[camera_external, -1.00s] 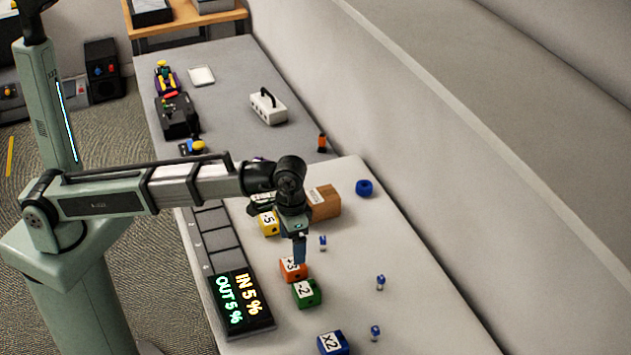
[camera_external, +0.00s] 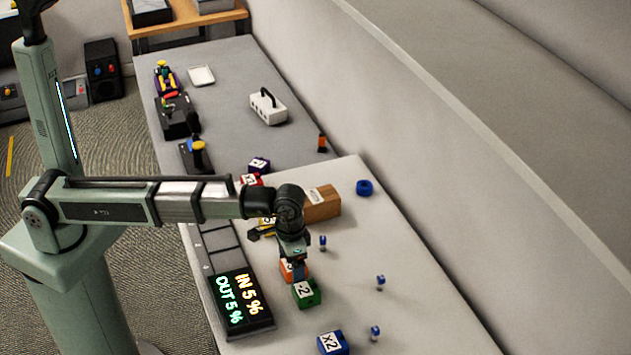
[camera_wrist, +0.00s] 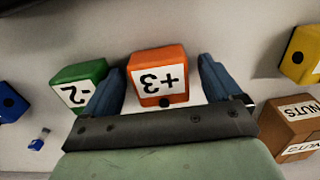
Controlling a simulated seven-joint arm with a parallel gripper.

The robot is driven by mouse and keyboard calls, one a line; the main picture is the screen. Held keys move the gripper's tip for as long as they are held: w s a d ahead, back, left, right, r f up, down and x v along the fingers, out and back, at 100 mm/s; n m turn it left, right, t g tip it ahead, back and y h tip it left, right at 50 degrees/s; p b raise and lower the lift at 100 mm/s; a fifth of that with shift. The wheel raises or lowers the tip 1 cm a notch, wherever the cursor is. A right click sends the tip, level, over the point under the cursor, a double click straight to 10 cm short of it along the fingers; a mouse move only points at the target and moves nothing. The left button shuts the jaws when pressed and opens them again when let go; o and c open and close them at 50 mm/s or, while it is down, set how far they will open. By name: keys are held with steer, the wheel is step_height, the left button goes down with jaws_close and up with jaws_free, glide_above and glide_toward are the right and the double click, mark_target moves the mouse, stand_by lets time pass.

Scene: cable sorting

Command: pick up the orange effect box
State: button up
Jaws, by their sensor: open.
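The orange effect box (camera_wrist: 158,63) has a white "+3" label and sits on the table. In the wrist view it lies between the two blue fingers of my gripper (camera_wrist: 160,85), with a gap on each side. My gripper is open. In the external view my gripper (camera_external: 294,262) is low over the orange box (camera_external: 287,272), which is partly hidden behind it. The green box (camera_external: 307,293), labelled "-2", stands close beside the orange one; in the wrist view the left finger is between the green box (camera_wrist: 75,80) and the orange box.
A yellow box (camera_wrist: 302,52) and a cardboard box (camera_external: 322,204) lie on the other side. A blue "x2" box (camera_external: 333,343) and small blue plugs (camera_external: 380,282) are on the table. A display panel (camera_external: 240,302) borders it.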

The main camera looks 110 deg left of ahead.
steer(key=c, duration=1.1)
steer(key=shift+c, duration=0.2)
steer(key=shift+r, duration=0.15)
